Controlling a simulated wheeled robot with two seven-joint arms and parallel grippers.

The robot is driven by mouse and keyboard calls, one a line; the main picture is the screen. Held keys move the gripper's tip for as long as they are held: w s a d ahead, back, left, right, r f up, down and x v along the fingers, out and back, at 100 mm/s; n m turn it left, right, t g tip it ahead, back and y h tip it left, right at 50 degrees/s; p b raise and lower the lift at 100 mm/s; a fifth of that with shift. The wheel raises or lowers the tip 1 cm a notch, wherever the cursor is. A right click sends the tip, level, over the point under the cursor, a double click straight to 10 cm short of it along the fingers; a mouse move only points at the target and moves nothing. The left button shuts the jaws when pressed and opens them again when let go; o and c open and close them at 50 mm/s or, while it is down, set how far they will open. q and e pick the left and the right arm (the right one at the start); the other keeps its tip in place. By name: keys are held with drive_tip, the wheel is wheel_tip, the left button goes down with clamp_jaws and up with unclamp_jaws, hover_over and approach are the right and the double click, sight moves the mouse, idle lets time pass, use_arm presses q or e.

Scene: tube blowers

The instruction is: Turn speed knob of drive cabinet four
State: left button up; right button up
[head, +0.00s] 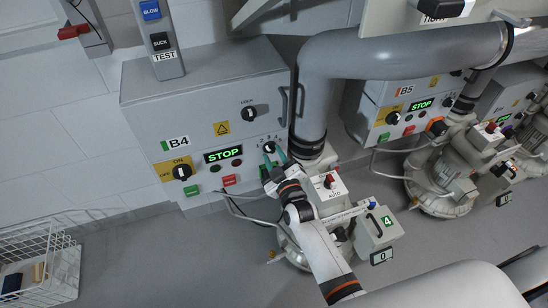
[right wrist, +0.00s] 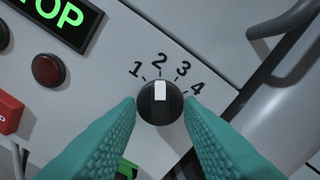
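Drive cabinet four (head: 222,100) is the grey box marked B4, with a lit green STOP display (head: 223,155). Its black speed knob (head: 269,147) is at the lower right of its front. In the right wrist view the knob (right wrist: 160,112) has a white pointer at 2, on a scale from 1 to 4. My right gripper (head: 274,154) is at the knob. Its teal fingers are apart, one on each side of the knob; I cannot tell whether they touch it. My left gripper is not in view.
The black LOCK knob (head: 249,112), yellow-backed ON switch (head: 182,172), red button (head: 230,180) and cabinet handle (head: 284,106) are close by. A thick grey pipe (head: 320,75) rises just right of the cabinet. Cabinet B5 (head: 365,120) is farther right. A wire basket (head: 40,262) is at lower left.

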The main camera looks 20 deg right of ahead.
drive_tip(key=shift+w, duration=0.2)
drive_tip(key=shift+c, duration=0.2)
clamp_jaws()
